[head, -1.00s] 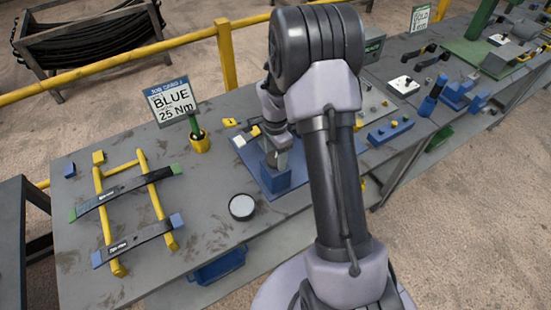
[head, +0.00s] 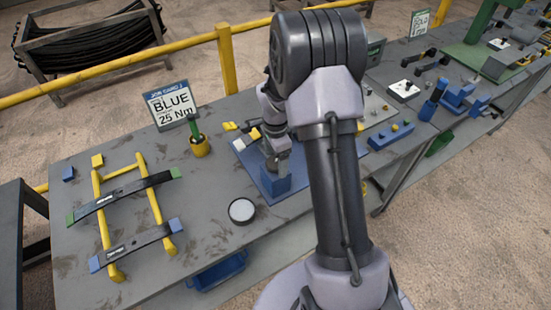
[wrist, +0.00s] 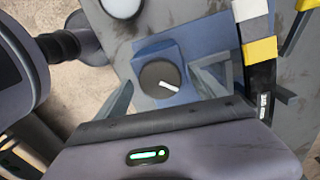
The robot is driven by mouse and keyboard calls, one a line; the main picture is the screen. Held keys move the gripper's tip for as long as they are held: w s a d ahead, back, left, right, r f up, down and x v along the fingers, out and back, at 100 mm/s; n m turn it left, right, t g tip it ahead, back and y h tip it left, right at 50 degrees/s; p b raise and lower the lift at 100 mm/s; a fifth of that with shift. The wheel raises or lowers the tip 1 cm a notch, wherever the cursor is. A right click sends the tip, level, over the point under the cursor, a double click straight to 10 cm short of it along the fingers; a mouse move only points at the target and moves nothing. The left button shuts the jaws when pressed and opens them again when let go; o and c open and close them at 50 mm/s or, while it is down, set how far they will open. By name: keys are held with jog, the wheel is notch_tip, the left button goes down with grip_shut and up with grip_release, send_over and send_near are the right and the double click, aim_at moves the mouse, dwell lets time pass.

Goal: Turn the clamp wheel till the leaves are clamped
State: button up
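The clamp wheel (wrist: 160,80) is a dark round knob with a white mark, on a blue block (wrist: 150,48) in the wrist view. My gripper (wrist: 165,90) is open, with a finger on each side of the wheel and visible gaps. A dark leaf (wrist: 262,100) with grey and yellow blocks lies to the right of the wheel. In the head view the blue clamp block (head: 277,181) stands on a blue plate (head: 288,196); my arm hides most of the wheel there. I cannot tell how tightly the leaves are held.
A yellow rack (head: 157,205) at left holds two dark leaves with green and blue ends. A round white-topped dish (head: 241,210) sits in front of the clamp.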

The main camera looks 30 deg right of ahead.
aim_at(275, 162)
notch_tip(275, 162, up, 17)
jog(key=p, duration=0.3)
jog(key=shift+r, duration=0.2)
jog(key=s+a+n+t+b, duration=0.4)
jog(key=s+a+n+b, duration=0.4)
jog(key=s+a+b, duration=0.45)
jog(key=s+a+f+n+t+y+b, duration=0.1)
jog(key=s+a+f+n+b, duration=0.1)
jog(key=s, duration=0.3)
jog(key=s+a+f+n+y+b, duration=0.1)
jog(key=s+a+f+n+b, duration=0.1)
jog(key=s+a+n, duration=0.1)
jog(key=shift+s+f+n+t, duration=0.2)
jog(key=shift+s+n+t, duration=0.3)
jog(key=shift+s, duration=0.55)
